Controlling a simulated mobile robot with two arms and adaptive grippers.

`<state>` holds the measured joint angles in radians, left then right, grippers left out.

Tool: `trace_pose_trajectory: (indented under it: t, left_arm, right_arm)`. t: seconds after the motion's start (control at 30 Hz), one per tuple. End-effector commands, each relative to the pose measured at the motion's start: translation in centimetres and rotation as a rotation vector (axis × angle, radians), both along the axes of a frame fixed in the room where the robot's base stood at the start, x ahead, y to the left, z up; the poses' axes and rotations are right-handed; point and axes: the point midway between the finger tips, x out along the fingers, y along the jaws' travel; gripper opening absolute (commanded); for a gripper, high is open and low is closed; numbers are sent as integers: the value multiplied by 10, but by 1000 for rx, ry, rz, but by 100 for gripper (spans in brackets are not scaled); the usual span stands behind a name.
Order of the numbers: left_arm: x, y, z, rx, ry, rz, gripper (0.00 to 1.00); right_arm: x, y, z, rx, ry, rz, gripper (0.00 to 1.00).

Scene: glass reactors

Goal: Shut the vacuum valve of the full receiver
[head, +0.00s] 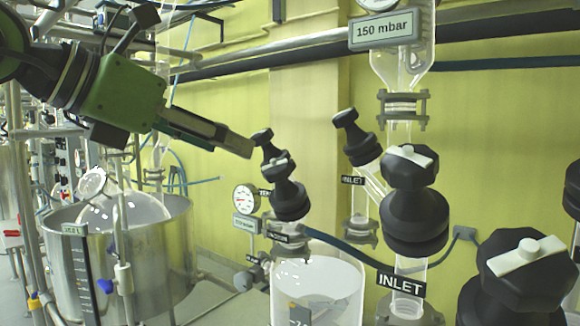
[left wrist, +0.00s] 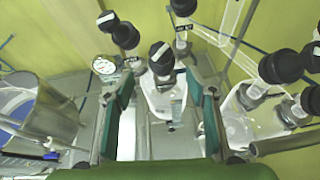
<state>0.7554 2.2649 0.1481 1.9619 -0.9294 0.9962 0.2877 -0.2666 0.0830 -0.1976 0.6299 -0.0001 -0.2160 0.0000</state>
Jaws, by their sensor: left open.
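A glass receiver (head: 335,285) with whitish contents stands low in the middle of the head view. A black-knobbed valve (head: 290,198) with a pale top bar and a label reading VACUUM rises above it. My left gripper (head: 245,146) comes in from the upper left, its fingers pointing right, above and left of that knob. In the left wrist view the two fingers (left wrist: 162,78) are spread, with a black knob (left wrist: 162,60) and glass receiver (left wrist: 160,100) showing between them. Nothing is held. I cannot tell how far the knob is from the fingertips. My right gripper is not in view.
Another knob (head: 265,139) stands just behind the VACUUM knob, close to my fingertips. INLET valves (head: 415,205) and a large knob (head: 520,270) crowd the right. A gauge (head: 245,198) hangs left of the receiver. A steel vessel (head: 150,265) stands lower left.

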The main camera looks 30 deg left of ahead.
Motion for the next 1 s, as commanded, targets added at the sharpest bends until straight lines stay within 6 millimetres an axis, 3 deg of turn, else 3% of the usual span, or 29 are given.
trace_pose_trajectory:
  t: [0.2,0.3,0.43,0.67,1.0]
  left_arm:
    - [34,-5,-15,0,10,-2,51]
    - [55,-8,-24,0,11,-4,51]
    - [80,-11,-35,0,10,-4,51]
    - [111,-16,-48,-2,7,-4,51]
    - [122,-17,-53,-3,3,-5,51]
  right_arm:
    - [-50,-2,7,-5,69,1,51]
    - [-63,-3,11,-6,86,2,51]
    - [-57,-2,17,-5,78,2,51]
    - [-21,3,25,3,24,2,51]
    - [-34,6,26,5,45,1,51]
